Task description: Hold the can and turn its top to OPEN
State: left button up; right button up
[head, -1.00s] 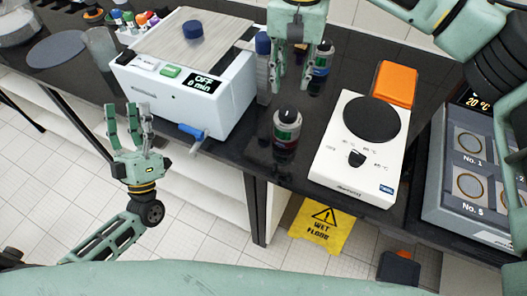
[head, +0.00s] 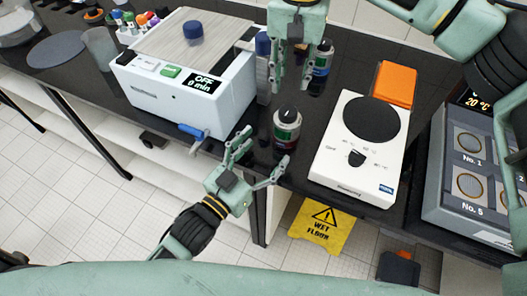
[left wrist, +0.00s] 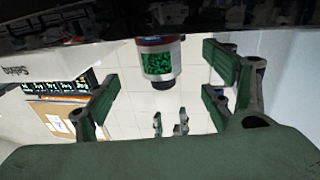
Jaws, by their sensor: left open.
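The can (head: 288,131), with a dark top, a red and white band and a green label, stands upright near the table's front edge. It also shows upside down between the left fingers in the left wrist view (left wrist: 159,62). My left gripper (head: 262,152) is open, just in front and to the left of the can, its fingers spread towards it. I see no contact. My right gripper (head: 291,88) points down, fingers apart and empty, above and behind the can's top. The right fingertips also show in the left wrist view (left wrist: 170,124). The OPEN marking is not readable.
A white shaker box (head: 190,85) with a blue handle stands left of the can, a white hotplate (head: 365,150) right. Another can (head: 321,66) and a blue-capped bottle (head: 262,70) stand behind. A grey ring case (head: 440,190) is far right. A yellow sign (head: 321,226) is on the floor.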

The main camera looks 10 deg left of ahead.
aim_at(279, 137)
pick_arm(q)
jog(key=shift+w+d+f, duration=0.1)
jog(key=shift+w+f, duration=0.05)
jog(key=shift+f, duration=0.15)
jog(key=shift+w+d, duration=0.2)
jog(key=shift+w, duration=0.1)
jog(key=x, duration=0.6)
jog(key=shift+w+d+f, duration=0.1)
jog(key=shift+w+d, duration=0.05)
jog(key=shift+w, duration=0.15)
